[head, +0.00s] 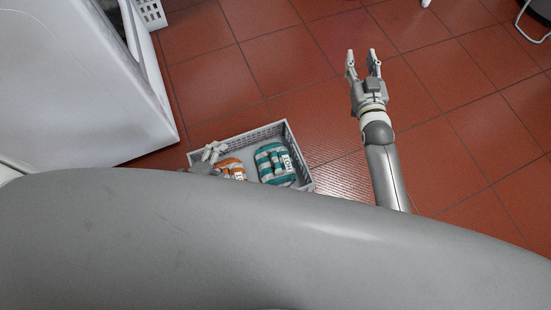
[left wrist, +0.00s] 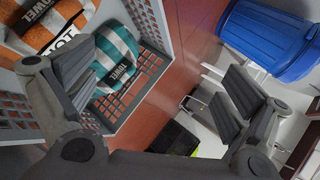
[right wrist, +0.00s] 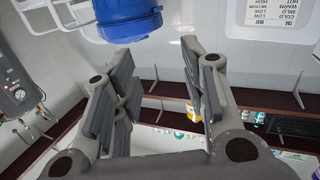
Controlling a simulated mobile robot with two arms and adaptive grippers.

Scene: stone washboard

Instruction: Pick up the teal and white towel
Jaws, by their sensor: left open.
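The teal and white towel (head: 275,163) lies folded in the right part of a grey basket (head: 250,134), with a printed label on it. It also shows in the left wrist view (left wrist: 122,52), partly behind one finger. My left gripper (head: 213,152) is at the basket's left side, over the orange and white towel (head: 234,166), to the left of the teal one. In the left wrist view my left gripper (left wrist: 158,80) has its fingers wide apart with nothing held. My right gripper (head: 361,64) is open and empty over the floor, right of the basket.
A white appliance (head: 70,80) stands at the left, close to the basket. A white perforated basket (head: 151,13) is at the top. A blue bin (left wrist: 265,38) shows in the left wrist view. The red tiled floor (head: 280,60) is clear beyond the grey basket.

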